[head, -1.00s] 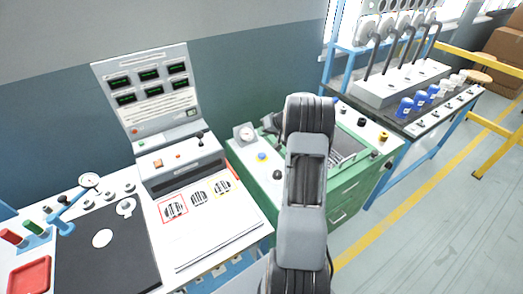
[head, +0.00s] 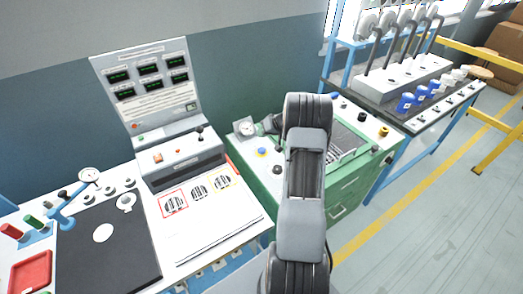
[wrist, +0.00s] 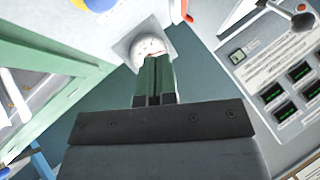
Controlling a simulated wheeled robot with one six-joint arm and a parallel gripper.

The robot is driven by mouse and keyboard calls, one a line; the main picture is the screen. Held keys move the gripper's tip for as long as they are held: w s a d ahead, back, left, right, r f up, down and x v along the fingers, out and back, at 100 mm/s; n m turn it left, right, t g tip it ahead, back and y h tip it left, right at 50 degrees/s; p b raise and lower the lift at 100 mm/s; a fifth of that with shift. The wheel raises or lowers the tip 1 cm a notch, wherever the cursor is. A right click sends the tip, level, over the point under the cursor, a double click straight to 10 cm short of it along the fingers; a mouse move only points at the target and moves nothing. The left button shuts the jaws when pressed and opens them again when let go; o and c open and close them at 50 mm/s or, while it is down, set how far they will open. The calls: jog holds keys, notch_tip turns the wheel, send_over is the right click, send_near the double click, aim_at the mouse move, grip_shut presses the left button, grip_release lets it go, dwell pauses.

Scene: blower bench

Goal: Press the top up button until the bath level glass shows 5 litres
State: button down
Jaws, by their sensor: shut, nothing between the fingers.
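My gripper (wrist: 154,70) is shut and empty, its two green fingers side by side in the wrist view. Its fingertips overlap the lower part of a round white dial gauge (wrist: 148,46); I cannot tell whether they touch it. In the head view the gauge (head: 245,128) stands at the back left of the green bench (head: 325,212), with the dark end of my arm just right of it. A blue button with a yellow surround (head: 262,152) and a black knob (head: 278,169) sit in front of the gauge. I cannot make out which control is the top up button, nor a level glass or its reading.
A grey console (head: 148,90) with several green displays stands to the left, above a white bench with printed cards. A black mat (head: 105,250) lies at the far left. A rack (head: 400,85) with levers and blue and white pieces stands at the right.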

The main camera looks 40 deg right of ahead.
aim_at(263, 149)
notch_tip(263, 149, down, 4)
jog(key=shift+r+b, duration=0.1)
jog(key=shift+b, duration=0.5)
jog(key=shift+f+b, duration=0.85)
jog(key=shift+b, duration=0.3)
jog(key=shift+f+b, duration=0.8)
jog(key=shift+b, duration=0.9)
dwell(1.3)
jog(key=shift+r, duration=0.1)
dwell(0.4)
jog(key=shift+r, duration=0.7)
jog(key=shift+r, duration=0.1)
jog(key=shift+r+p, duration=0.55)
jog(key=shift+r, duration=1.85)
